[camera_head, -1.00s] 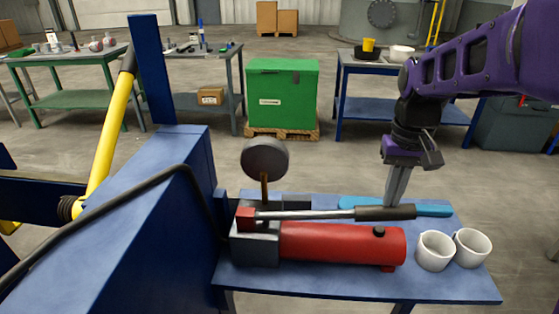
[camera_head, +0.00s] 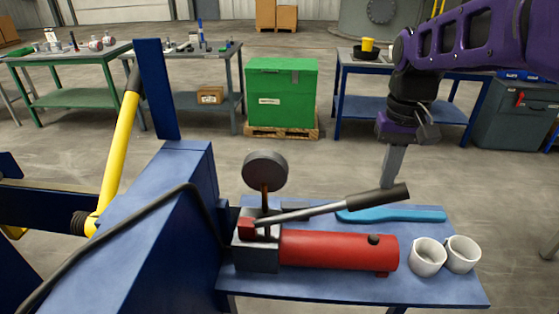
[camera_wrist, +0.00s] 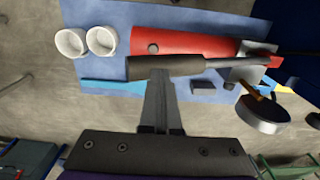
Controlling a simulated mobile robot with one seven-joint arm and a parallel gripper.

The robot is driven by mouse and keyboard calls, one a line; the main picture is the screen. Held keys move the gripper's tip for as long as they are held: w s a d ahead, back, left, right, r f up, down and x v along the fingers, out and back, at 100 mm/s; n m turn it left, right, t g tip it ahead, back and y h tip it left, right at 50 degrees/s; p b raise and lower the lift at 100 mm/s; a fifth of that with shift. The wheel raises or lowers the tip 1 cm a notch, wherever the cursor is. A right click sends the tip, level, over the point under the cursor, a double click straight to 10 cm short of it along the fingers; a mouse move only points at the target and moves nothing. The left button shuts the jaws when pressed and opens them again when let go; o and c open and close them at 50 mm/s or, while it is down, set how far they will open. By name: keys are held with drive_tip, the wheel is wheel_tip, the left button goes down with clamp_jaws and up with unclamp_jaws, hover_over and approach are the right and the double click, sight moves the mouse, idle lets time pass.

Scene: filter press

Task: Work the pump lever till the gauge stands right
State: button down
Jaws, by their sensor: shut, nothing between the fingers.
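The pump lever (camera_head: 330,207) is a steel rod with a black grip, tilted up to the right from the pump head (camera_head: 256,245). The red pump cylinder (camera_head: 335,250) lies on a blue shelf (camera_head: 440,287). The round gauge (camera_head: 265,170) stands on a stem behind the pump head; its face is turned away, so no reading shows. My gripper (camera_head: 389,185) points down, shut and empty, at the black grip near the lever's outer end. In the wrist view the closed fingers (camera_wrist: 161,80) reach the lever grip (camera_wrist: 165,66); I cannot tell whether they touch it.
Two white mugs (camera_head: 428,257) (camera_head: 462,254) stand at the shelf's right end. A blue tool (camera_head: 405,215) lies behind the lever. A blue press frame (camera_head: 150,220) with a black hose (camera_head: 120,222) blocks the left. Open floor lies beyond the shelf.

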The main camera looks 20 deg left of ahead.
wheel_tip(320, 180, down, 10)
drive_tip(key=d+b, duration=0.2)
drive_tip(key=b, duration=0.4)
drive_tip(key=r+p, duration=0.2)
drive_tip(key=r, duration=0.1)
drive_tip(key=a+r+p, duration=0.1)
drive_tip(key=r+p, duration=0.4)
drive_tip(key=shift+a+r, duration=0.35)
drive_tip(key=shift+a, duration=0.05)
drive_tip(key=shift+a+r+b, duration=0.1)
drive_tip(key=shift+r+b, duration=0.4)
drive_tip(key=shift+r, duration=0.15)
wheel_tip(320, 180, down, 10)
drive_tip(key=d+b, duration=0.2)
drive_tip(key=b, duration=0.4)
drive_tip(key=r+p, duration=0.2)
drive_tip(key=r, duration=0.1)
drive_tip(key=a+r+p, duration=0.1)
drive_tip(key=r+p, duration=0.1)
drive_tip(key=r, duration=0.1)
drive_tip(key=a+r+p, duration=0.1)
drive_tip(key=r+p, duration=0.1)
drive_tip(key=r, duration=0.2)
